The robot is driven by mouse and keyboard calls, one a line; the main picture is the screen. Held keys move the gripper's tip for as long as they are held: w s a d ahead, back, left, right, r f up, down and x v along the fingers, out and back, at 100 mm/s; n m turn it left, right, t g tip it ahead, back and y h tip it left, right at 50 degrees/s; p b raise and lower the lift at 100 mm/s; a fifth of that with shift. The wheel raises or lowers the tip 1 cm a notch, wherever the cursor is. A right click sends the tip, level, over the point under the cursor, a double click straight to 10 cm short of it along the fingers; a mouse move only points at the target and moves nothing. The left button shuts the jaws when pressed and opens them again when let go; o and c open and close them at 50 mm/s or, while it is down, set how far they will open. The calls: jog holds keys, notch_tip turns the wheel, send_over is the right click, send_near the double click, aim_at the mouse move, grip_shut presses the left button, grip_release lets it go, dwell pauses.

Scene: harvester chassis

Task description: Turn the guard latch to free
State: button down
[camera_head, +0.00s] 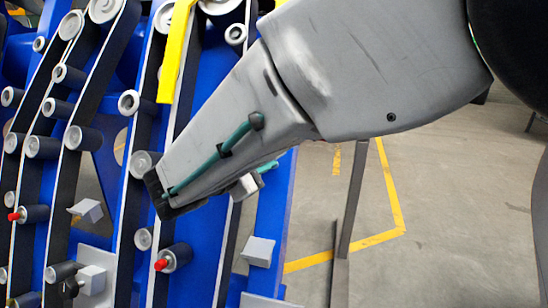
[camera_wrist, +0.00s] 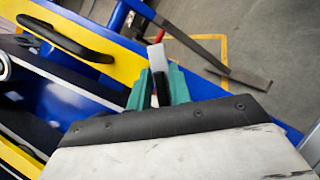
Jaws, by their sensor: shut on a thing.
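In the wrist view, my gripper (camera_wrist: 159,78) has two teal fingers closed on a slim pale lever with a red tip, which looks like the guard latch (camera_wrist: 158,58). The lever rises from between the fingers near the edge of the blue frame. A yellow guard (camera_wrist: 125,66) with a black handle lies to the left of the fingers. In the head view, a yellow guard bar (camera_head: 174,52) shows at the top. My grey arm hides most of my gripper there, and the latch does not show in that view.
The blue chassis (camera_head: 274,215) carries dark belts and several grey rollers. A dark upright post (camera_head: 350,205) stands to the right. The concrete floor (camera_head: 450,190) beyond it is mostly open.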

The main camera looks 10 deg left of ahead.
jog(key=m+g, duration=0.1)
jog(key=m, duration=0.1)
jog(key=m+g, duration=0.1)
jog(key=m, duration=0.1)
jog(key=shift+s+f+h, duration=0.1)
jog(key=shift+h, duration=0.2)
jog(key=shift+s+d+f+m+g, duration=0.1)
jog(key=shift+m+g, duration=0.45)
jog(key=shift+m, duration=0.5)
jog(key=shift+f+m+g, duration=0.1)
jog(key=shift+m+g, duration=0.45)
jog(key=shift+m, duration=0.5)
jog(key=c, duration=1.5)
grip_release()
jog(key=v, duration=0.7)
jog(key=shift+s+r, duration=0.25)
jog(key=shift+a, duration=0.2)
